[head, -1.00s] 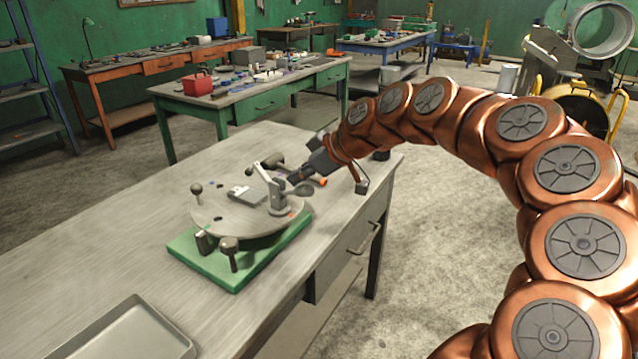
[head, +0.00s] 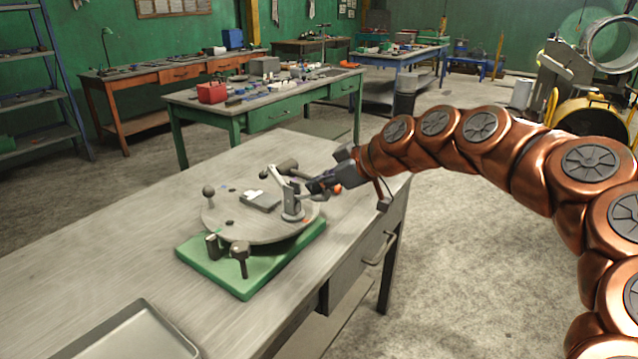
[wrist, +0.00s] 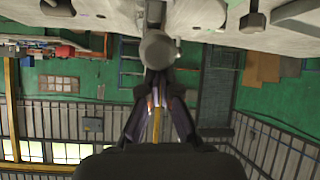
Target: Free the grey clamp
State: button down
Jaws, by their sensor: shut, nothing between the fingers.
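The grey clamp (head: 292,204) stands upright near the right edge of a round grey plate (head: 235,222), with a pale lever arm (head: 276,175) slanting up to the left. The plate sits on a green base (head: 245,285).
Dark knobs (head: 239,252) stand at the plate's front, and a ball-topped pin (head: 209,192) at its left. A dark cylindrical object (head: 281,168) lies behind the clamp. An empty metal tray (head: 125,335) is at the near edge. The table's left side (head: 110,270) is clear.

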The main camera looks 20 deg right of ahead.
notch_tip(320, 180, up, 3)
jog(key=w+a+p, duration=0.1)
jog(key=w+a, duration=0.1)
jog(key=a, duration=0.1)
jog(key=d+b+v, duration=0.1)
jog(key=b+v, duration=0.1)
jog(key=v, duration=0.8)
jog(key=s+a+f+g+h+p, duration=0.1)
jog(key=s+a+f+g+p, duration=0.2)
jog(key=s+a, duration=0.45)
jog(key=s+f+m+g+h+p, duration=0.3)
jog(key=s+f, duration=0.3)
jog(key=s, duration=0.6)
jog(key=s+f+m+g+h+p, duration=0.3)
jog(key=s+f+m, duration=0.3)
jog(key=s, duration=0.6)
jog(key=shift+s+f+m+g+p, duration=0.3)
jog(key=shift+s+g+p, duration=0.1)
jog(key=shift+g+p, duration=0.25)
